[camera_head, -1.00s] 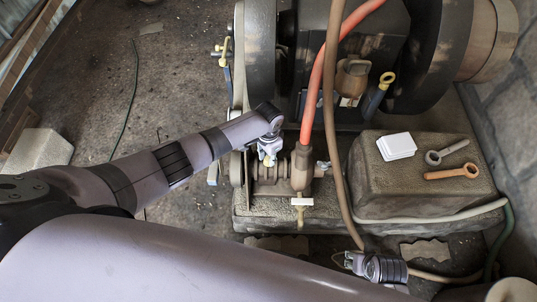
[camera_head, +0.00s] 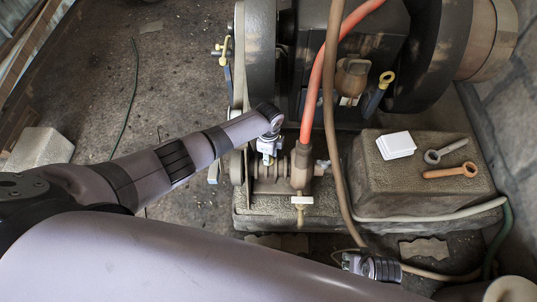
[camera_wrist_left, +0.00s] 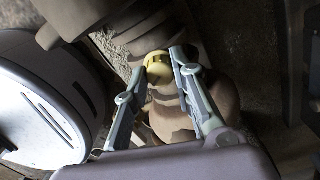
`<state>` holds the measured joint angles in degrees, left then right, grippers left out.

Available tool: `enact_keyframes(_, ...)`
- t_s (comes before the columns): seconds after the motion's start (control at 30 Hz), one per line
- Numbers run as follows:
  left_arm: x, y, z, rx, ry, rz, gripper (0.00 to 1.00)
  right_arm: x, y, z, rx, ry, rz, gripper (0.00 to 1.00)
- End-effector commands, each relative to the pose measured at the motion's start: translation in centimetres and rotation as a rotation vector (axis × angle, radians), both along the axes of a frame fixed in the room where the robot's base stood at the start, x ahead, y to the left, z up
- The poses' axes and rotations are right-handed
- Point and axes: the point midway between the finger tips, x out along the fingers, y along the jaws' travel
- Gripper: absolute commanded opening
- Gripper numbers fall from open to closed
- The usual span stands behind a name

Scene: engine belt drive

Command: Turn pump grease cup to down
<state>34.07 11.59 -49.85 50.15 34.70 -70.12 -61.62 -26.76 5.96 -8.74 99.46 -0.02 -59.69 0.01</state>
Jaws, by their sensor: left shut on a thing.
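The pump (camera_head: 272,187), a rusty brown body, sits low on the stone base beside the engine. The grease cup is a small round yellow cap, seen in the left wrist view (camera_wrist_left: 157,70). My left gripper (camera_head: 268,157) is over the pump, with its fingers down. In the left wrist view its two fingers (camera_wrist_left: 159,66) are on either side of the cap, shut on it. In the head view the gripper hides the cup. My right gripper (camera_head: 366,266) shows at the bottom near the brown hose; its fingers are too small to judge.
A red hose (camera_head: 319,82) and a brown hose (camera_head: 334,120) rise close to the right of the left gripper. A brass tap (camera_head: 301,206) hangs at the pump's front.

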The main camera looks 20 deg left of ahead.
Motion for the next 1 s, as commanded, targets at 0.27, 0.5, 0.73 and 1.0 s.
enact_keyframes(0.27,0.0,0.0,0.0,-0.001,0.000,-0.244,0.00,0.8,0.2,1.0,0.004,-0.019,-0.001,0.40)
enact_keyframes(0.5,0.0,0.0,0.0,0.000,0.000,-0.403,0.00,0.5,0.2,1.5,0.004,-0.012,-0.001,0.40)
enact_keyframes(0.73,0.0,0.0,0.0,0.000,-0.001,-0.489,0.00,0.2,0.2,1.8,0.003,-0.004,-0.002,0.40)
enact_keyframes(1.0,0.0,0.0,0.0,-0.001,-0.001,-0.522,0.00,0.5,0.1,2.2,0.003,-0.013,-0.004,0.40)
